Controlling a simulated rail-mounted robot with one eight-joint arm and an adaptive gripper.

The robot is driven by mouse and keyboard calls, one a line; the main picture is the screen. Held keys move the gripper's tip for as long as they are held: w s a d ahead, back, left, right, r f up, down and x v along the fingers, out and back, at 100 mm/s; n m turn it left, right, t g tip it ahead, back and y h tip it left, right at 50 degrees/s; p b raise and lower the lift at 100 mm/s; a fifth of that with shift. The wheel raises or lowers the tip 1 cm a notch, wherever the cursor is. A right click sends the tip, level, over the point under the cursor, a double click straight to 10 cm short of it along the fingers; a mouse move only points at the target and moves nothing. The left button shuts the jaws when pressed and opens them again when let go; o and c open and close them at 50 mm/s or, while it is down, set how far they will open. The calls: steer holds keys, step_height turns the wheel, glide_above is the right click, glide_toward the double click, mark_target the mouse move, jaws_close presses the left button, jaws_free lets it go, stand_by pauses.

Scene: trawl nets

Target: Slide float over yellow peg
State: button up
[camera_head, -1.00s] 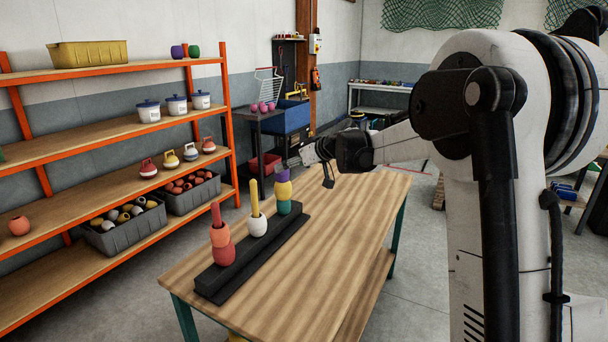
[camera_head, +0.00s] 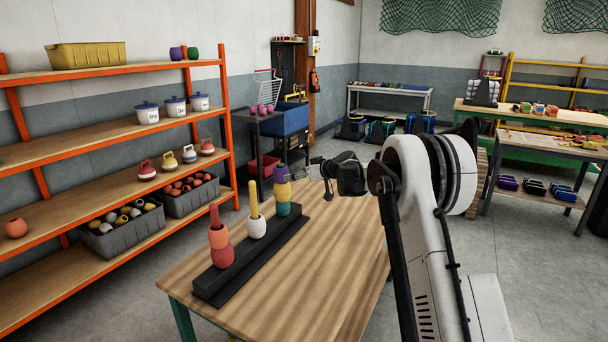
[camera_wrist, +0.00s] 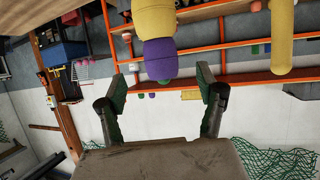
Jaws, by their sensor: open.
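The yellow peg (camera_head: 253,199) stands upright on a black base bar (camera_head: 212,283), with a white float (camera_head: 256,228) around its foot. It also shows upper right in the wrist view (camera_wrist: 280,40). At the bar's far end are stacked a purple float (camera_head: 282,169), a yellow float (camera_head: 283,190) and a teal float (camera_head: 284,208). At its near end a red peg (camera_head: 214,215) carries an orange float (camera_head: 218,237) and a red float (camera_head: 222,256). My gripper (camera_wrist: 160,83) is open and empty. The purple float (camera_wrist: 160,60) shows between its fingers, just beyond the tips.
The wooden table (camera_head: 310,270) is clear right of the bar. An orange shelf rack (camera_head: 130,128) with pots, floats and grey bins stands left. A dark cart with a blue bin (camera_head: 290,118) stands behind the table. Other benches stand far right.

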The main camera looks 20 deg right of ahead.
mark_target(281, 176)
steer(key=x, duration=1)
steer(key=shift+s, duration=0.1)
steer(key=c, duration=1.4)
